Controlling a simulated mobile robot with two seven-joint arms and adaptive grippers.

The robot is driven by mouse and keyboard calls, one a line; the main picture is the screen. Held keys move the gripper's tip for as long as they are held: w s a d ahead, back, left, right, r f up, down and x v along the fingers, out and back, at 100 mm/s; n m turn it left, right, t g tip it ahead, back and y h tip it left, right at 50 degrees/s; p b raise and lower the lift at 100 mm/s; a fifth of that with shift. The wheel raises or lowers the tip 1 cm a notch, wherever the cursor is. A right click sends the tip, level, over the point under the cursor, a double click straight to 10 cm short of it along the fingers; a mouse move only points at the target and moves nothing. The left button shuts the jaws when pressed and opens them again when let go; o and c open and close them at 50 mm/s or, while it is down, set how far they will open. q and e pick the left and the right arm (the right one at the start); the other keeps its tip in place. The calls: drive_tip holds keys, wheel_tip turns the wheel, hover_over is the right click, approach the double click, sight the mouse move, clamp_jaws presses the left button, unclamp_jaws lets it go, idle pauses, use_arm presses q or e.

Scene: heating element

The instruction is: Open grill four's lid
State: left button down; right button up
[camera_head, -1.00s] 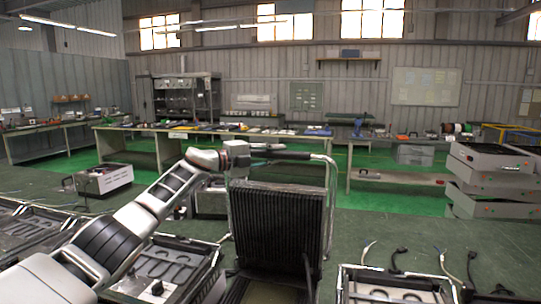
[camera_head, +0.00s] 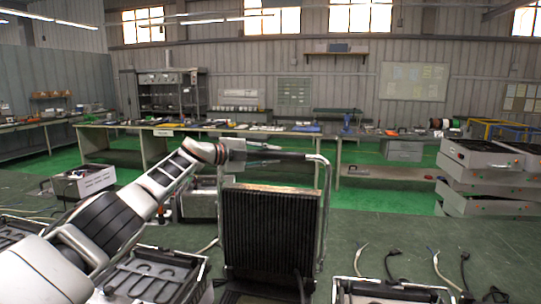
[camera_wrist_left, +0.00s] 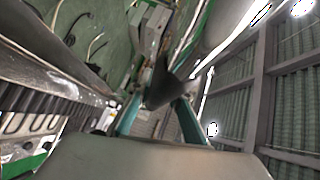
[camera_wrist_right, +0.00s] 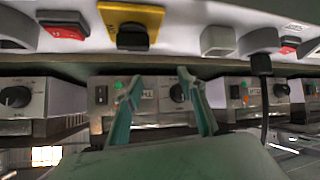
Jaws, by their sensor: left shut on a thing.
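A grill lid (camera_head: 270,240) stands raised, near upright, at the middle of the head view. Its dark ribbed inner plate faces me, and a metal tube frame carries a dark handle bar (camera_head: 282,156) across the top. My left gripper (camera_head: 243,156) is at the left end of that bar. In the left wrist view its teal fingers (camera_wrist_left: 160,112) are closed around the dark handle. The grill base below the lid is mostly out of frame. My right gripper (camera_wrist_right: 160,90) shows only in its wrist view, fingers apart and empty, before knobbed front panels (camera_wrist_right: 150,103).
Loose cables (camera_head: 392,265) lie on the green bench at right. Stacked grey units (camera_head: 485,180) stand farther right.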

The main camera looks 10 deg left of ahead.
use_arm(q)
drive_tip(key=c, duration=1.8)
unclamp_jaws()
drive_tip(key=shift+w, duration=0.1)
drive_tip(key=shift+s+a+r, duration=0.1)
drive_tip(key=shift+s+a, duration=0.2)
drive_tip(key=shift+a, duration=0.3)
drive_tip(key=shift+v, duration=0.8)
drive_tip(key=v, duration=0.9)
drive_tip(key=shift+s+d, duration=0.15)
drive_tip(key=shift+s, duration=0.1)
